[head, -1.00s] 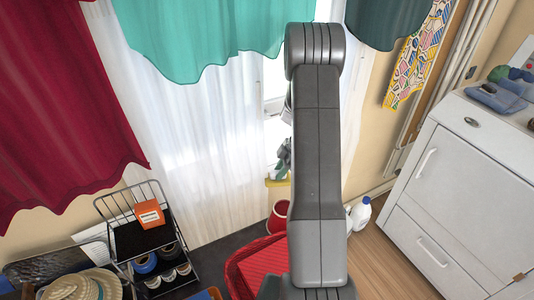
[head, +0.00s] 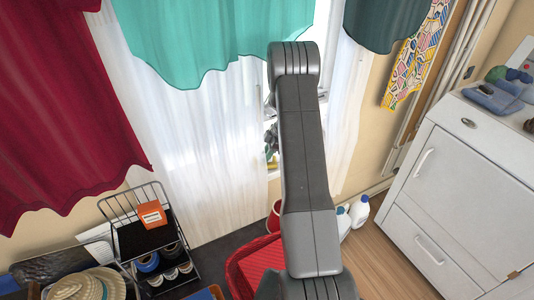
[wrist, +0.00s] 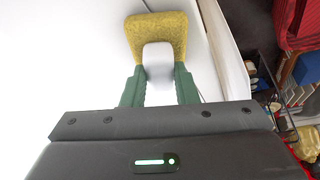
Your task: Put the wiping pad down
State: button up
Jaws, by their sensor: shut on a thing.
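The wiping pad (wrist: 157,32) shows in the wrist view as a yellow pad with a grey-white block on its near side. My gripper (wrist: 158,82), with green fingers, is shut on it, one finger on each side of the block. A pale, bright surface lies beyond the pad; I cannot tell whether the pad touches it. In the head view my arm hides most of the gripper, and only a small yellow bit of the pad (head: 272,164) shows beside the arm near the window.
A wire rack (head: 143,229) with an orange box stands at lower left, near a straw hat (head: 90,285). A red basket (head: 257,262) and white bottles (head: 358,212) stand by the arm. A white cabinet (head: 460,190) is at right. Curtains hang around the window.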

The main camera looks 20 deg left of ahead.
aim_at(274, 160)
jog(key=shift+f, duration=0.2)
jog(key=o, duration=0.9)
jog(key=shift+o, duration=0.2)
jog(key=shift+r, duration=0.1)
jog(key=shift+r, duration=0.15)
jog(key=shift+w+d+r+b, duration=0.2)
jog(key=shift+w+d+r, duration=0.1)
jog(key=shift+d+r, duration=0.35)
jog(key=shift+w+d+r+b, duration=0.2)
jog(key=shift+w+d+r, duration=0.05)
jog(key=shift+d+r, duration=0.35)
jog(key=w+d, duration=0.1)
jog(key=d, duration=0.2)
jog(key=w+d+b, duration=0.1)
jog(key=w+d, duration=0.1)
jog(key=d, duration=0.1)
jog(key=w+d, duration=0.1)
jog(key=d, duration=0.2)
jog(key=shift+w+d, duration=0.25)
